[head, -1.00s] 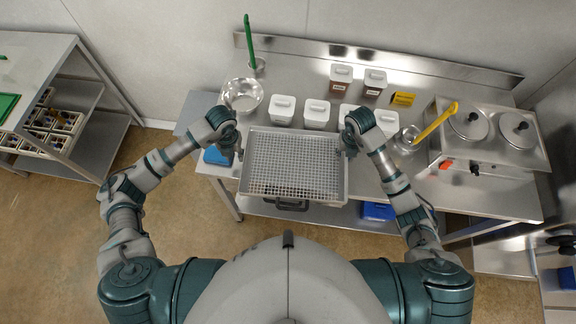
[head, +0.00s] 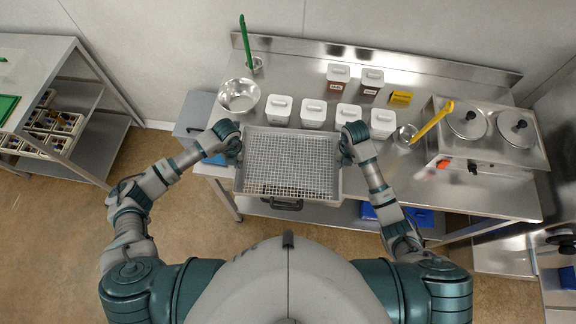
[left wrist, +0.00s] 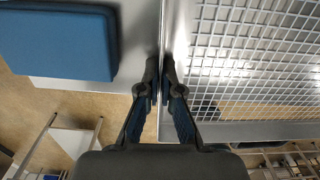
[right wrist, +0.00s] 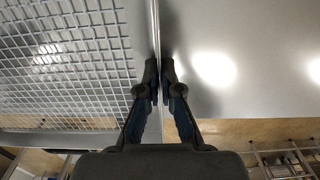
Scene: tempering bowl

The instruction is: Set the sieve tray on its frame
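The sieve tray (head: 292,165) is a wire grid in a grey metal rim, at the front of the steel bench in the head view. Its grid also shows in the left wrist view (left wrist: 250,60) and the right wrist view (right wrist: 65,60). My left gripper (head: 235,157) is shut on its left rim, and the fingers (left wrist: 160,85) pinch the thin edge. My right gripper (head: 346,155) is shut on its right rim in the same way (right wrist: 160,85). A black handle (head: 286,205) shows at the front. The frame cannot be made out separately; whether the tray touches anything below is unclear.
Several white lidded tubs (head: 313,112) stand close behind the tray, with a steel bowl (head: 239,95) behind left. A jug with a yellow-handled tool (head: 404,136) and a two-lid warmer (head: 490,130) stand right. A blue block (left wrist: 60,40) lies left of the tray.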

